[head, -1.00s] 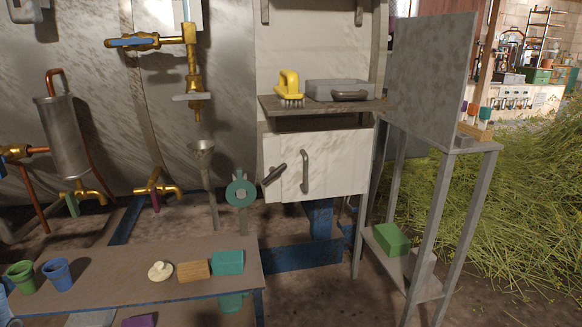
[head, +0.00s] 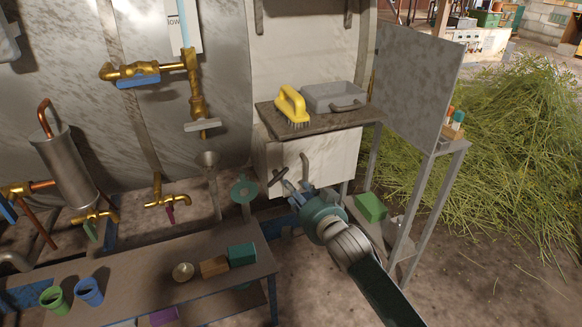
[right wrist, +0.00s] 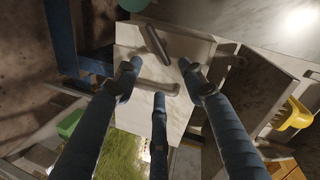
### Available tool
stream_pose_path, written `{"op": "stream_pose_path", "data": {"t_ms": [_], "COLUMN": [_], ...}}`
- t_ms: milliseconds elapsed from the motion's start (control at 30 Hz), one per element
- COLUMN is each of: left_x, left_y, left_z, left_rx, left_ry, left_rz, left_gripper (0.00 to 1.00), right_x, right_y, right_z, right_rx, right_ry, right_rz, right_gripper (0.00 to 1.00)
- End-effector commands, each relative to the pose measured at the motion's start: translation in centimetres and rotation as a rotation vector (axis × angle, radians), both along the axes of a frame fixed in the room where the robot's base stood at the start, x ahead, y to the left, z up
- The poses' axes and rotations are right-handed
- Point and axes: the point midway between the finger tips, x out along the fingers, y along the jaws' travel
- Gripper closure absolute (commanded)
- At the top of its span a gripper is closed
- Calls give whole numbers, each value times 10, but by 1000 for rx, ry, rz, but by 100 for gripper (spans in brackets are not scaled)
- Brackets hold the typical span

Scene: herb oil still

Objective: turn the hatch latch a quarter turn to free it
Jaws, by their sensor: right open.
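The hatch (head: 335,155) is a pale, smudged panel, closed, under a dark shelf. Its latch (head: 278,178) is a short dark bar on the left part of the panel, tilted up to the right. In the right wrist view the latch (right wrist: 158,45) lies just beyond the fingertips. A bent grey handle (head: 305,164) sits right of the latch; it also shows in the right wrist view (right wrist: 152,86), between the fingers. My right gripper (head: 288,187) is open, in front of the panel close to the latch; its spread fingers (right wrist: 160,72) hold nothing. My left gripper is not seen.
A yellow brush (head: 292,106) and a grey lidded box (head: 333,97) stand on the shelf (head: 325,121) above the hatch. A grey stand (head: 440,158) with a tall board is at right. A low bench (head: 150,262) with cups and blocks is at lower left.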

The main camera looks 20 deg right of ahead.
Motion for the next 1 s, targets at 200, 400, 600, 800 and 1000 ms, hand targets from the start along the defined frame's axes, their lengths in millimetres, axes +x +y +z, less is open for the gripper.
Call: {"op": "stream_pose_path", "data": {"t_ms": [200,400,600,800,1000], "left_x": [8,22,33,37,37], "left_y": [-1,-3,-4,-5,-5], "left_z": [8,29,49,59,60], "left_rx": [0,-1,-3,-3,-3], "left_ry": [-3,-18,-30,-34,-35], "left_rz": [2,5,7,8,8], "left_gripper": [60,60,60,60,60], "right_x": [26,64,92,103,103], "right_y": [-1,1,3,3,3], "right_z": [-9,-19,-26,-28,-28], "right_rx": [0,-1,-1,-1,0], "right_ry": [5,4,5,4,4], "right_rz": [-4,-3,-2,-2,0], "right_gripper": [59,59,59,59,59]}}
